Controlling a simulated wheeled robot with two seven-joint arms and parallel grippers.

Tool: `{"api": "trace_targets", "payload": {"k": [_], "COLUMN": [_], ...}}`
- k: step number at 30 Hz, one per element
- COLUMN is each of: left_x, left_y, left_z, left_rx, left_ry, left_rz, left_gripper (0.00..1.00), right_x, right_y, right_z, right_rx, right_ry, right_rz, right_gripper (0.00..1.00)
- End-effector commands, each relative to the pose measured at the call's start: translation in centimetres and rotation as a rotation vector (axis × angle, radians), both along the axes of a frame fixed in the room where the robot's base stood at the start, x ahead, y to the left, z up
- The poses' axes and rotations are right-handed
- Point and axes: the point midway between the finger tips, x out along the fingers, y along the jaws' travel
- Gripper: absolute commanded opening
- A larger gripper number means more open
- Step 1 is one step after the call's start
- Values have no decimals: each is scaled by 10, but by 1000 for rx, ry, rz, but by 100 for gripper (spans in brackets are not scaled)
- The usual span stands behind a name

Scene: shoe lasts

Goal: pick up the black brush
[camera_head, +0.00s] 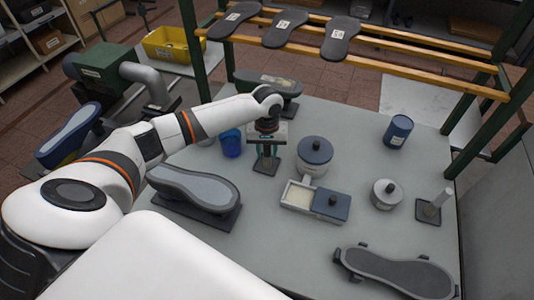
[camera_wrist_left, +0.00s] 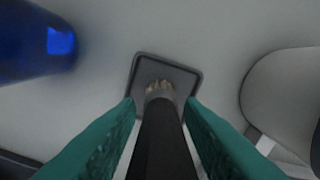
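The black brush (camera_wrist_left: 160,125) stands upright with its pale bristles down, over a small dark square holder (camera_wrist_left: 187,80). In the head view the holder (camera_head: 265,167) is on the grey table below my left gripper (camera_head: 267,146). In the left wrist view the two teal fingers of my left gripper (camera_wrist_left: 160,108) lie on either side of the brush handle, with gaps visible on both sides. The gripper is open around the handle. The gripper mostly hides the brush in the head view. My right gripper is not in view.
A blue cup (camera_head: 231,143) stands close left of the gripper. A white pot with a dark lid (camera_head: 315,152) stands close right. A shoe last (camera_head: 195,188), a box with white contents (camera_head: 299,195) and a small jar (camera_head: 385,193) are nearby. A wooden rack (camera_head: 400,60) spans the back.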

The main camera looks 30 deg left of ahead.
Motion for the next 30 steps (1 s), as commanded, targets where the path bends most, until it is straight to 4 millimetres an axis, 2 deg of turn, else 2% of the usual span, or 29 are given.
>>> {"api": "trace_targets", "payload": {"k": [1,6,13,16,27,30], "left_x": [0,0,0,1,1,1], "left_y": [0,0,0,0,0,0], "left_z": [0,0,2,10,79,92], "left_rx": [0,0,0,-1,-1,-1], "left_ry": [0,0,-1,-3,-4,-2], "left_rz": [0,0,0,0,0,1], "left_gripper": [26,0,0,0,0,0], "right_x": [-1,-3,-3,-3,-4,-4], "right_y": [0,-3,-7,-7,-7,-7], "right_z": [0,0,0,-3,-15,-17], "right_rx": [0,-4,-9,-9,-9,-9], "right_ry": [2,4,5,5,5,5], "right_rz": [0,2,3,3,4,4], "right_gripper": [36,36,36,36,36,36]}}
